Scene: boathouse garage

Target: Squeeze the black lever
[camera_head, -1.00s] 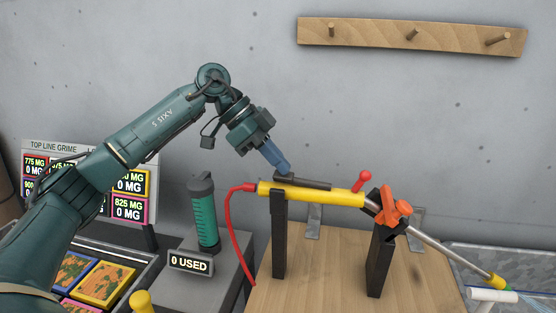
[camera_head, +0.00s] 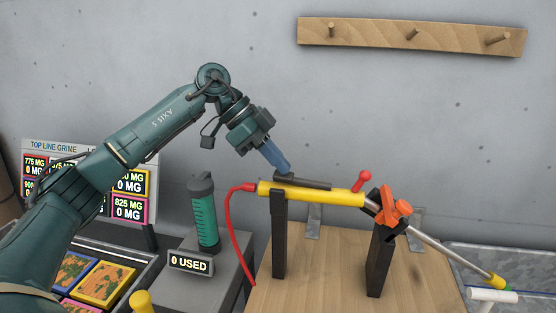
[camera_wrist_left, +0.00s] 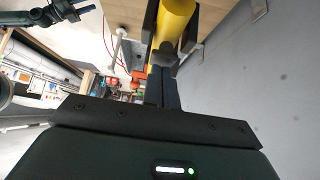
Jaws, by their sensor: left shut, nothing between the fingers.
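The black lever (camera_head: 308,184) lies along the top of a yellow spray wand (camera_head: 325,194), which rests across two black posts. My left gripper (camera_head: 286,170) is shut, with its blue fingertips at the left end of the lever. They look to be touching or just above it; I cannot tell which. In the left wrist view the yellow wand (camera_wrist_left: 178,18) is just beyond the closed fingers (camera_wrist_left: 162,88), with a dark part between them.
A red hose (camera_head: 238,235) leaves the wand's left end. A red knob (camera_head: 365,175) and an orange clamp (camera_head: 395,208) are to the right. A green cylinder (camera_head: 205,220) stands left, behind a "0 USED" sign (camera_head: 191,263). A peg rail (camera_head: 410,37) hangs on the wall.

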